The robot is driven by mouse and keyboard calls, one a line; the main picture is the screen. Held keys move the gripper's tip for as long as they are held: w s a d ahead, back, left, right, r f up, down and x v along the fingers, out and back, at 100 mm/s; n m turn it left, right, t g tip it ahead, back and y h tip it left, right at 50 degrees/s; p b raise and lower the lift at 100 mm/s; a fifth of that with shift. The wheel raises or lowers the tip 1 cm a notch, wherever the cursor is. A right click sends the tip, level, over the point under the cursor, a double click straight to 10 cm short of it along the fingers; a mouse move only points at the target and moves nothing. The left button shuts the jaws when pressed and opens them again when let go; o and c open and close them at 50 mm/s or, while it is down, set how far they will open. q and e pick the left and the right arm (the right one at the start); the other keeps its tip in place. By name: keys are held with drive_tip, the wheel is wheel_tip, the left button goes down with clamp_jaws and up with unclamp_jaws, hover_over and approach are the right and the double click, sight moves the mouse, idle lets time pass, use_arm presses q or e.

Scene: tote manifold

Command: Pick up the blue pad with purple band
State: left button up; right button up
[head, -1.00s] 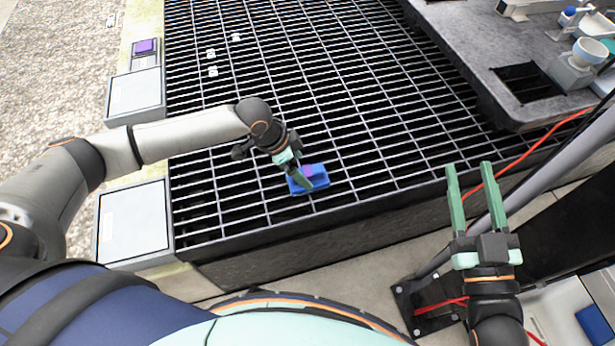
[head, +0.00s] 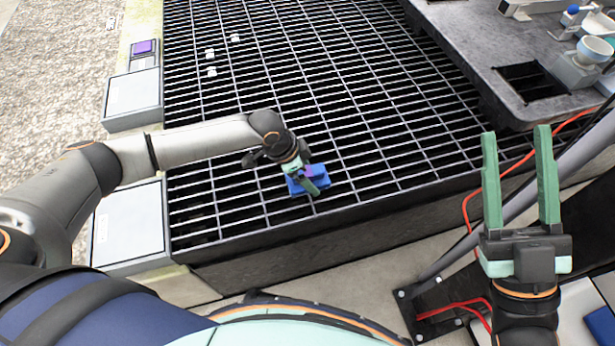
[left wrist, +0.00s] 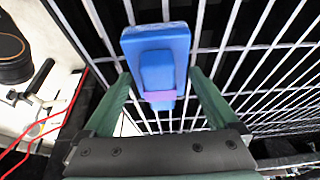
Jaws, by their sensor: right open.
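The blue pad with a purple band (head: 342,178) lies on the metal grating near its front edge. In the left wrist view the pad (left wrist: 156,42) shows a raised blue block and the purple band (left wrist: 160,96) across its near end. My left gripper (head: 312,185) is over the pad and partly hides it in the head view. In the left wrist view its green fingers (left wrist: 160,78) are spread, one on each side of the pad's near end, with gaps showing. My right gripper (head: 518,140) is open and empty, to the right of the grating.
The grating (head: 300,80) has open slots and a dark front edge. A grey workbench (head: 470,40) stands at the upper right. A red cable (head: 475,185) and a slanted grey pole lie near my right gripper. Small white blocks sit farther back on the grating.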

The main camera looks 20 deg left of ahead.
sight(310, 170)
use_arm(q)
drive_tip(key=c, duration=1)
drive_tip(key=shift+r, duration=0.1)
use_arm(e)
drive_tip(key=shift+w, duration=0.1)
